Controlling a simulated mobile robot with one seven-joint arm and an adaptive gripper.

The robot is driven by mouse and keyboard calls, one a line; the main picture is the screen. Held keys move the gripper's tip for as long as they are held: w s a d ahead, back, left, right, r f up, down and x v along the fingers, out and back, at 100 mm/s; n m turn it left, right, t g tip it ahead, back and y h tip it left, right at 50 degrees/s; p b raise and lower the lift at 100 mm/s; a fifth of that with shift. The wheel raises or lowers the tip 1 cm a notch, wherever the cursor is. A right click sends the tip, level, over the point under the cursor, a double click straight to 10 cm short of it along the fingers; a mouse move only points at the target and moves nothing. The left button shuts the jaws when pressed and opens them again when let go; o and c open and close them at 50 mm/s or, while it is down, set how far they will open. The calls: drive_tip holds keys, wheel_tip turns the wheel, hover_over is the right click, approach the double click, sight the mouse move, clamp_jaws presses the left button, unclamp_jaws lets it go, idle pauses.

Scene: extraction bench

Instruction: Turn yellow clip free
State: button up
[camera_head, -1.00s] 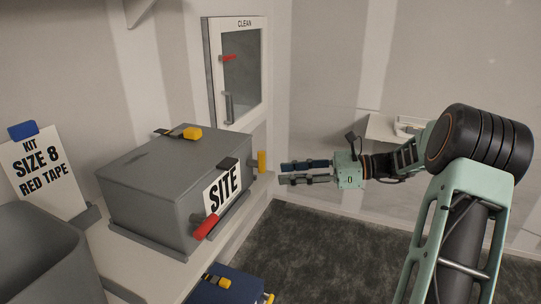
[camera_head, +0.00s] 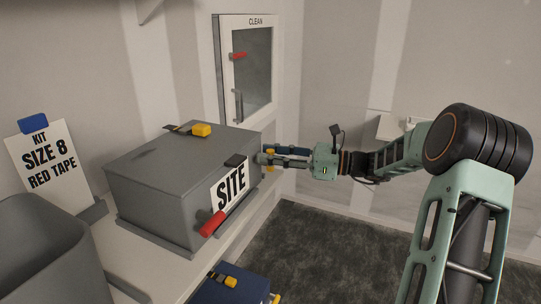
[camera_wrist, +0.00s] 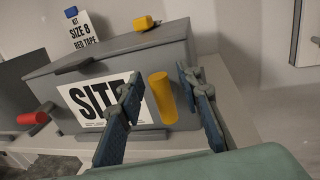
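The yellow clip (camera_wrist: 163,97) is an upright yellow bar on the front of the grey SITE box (camera_head: 155,197), right of the white label. In the wrist view it stands between the two blue-padded fingers of my gripper (camera_wrist: 160,112), with a gap showing on both sides. In the head view my gripper (camera_head: 285,156) reaches in from the right and largely covers the clip (camera_head: 270,153). The fingers are open. Whether a fingertip touches the clip cannot be told. A red clip (camera_head: 212,223) sits left of the label, and it also shows in the wrist view (camera_wrist: 33,118).
A yellow-and-black latch (camera_head: 201,130) lies on the box lid. A sign (camera_head: 48,165) reads KIT SIZE 8 RED TAPE. A grey bin (camera_head: 40,250) stands front left. A blue case (camera_head: 232,287) is below the bench. A CLEAN cabinet (camera_head: 229,70) hangs behind. Floor at right is clear.

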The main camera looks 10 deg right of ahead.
drive_tip(key=shift+a, duration=0.1)
clamp_jaws()
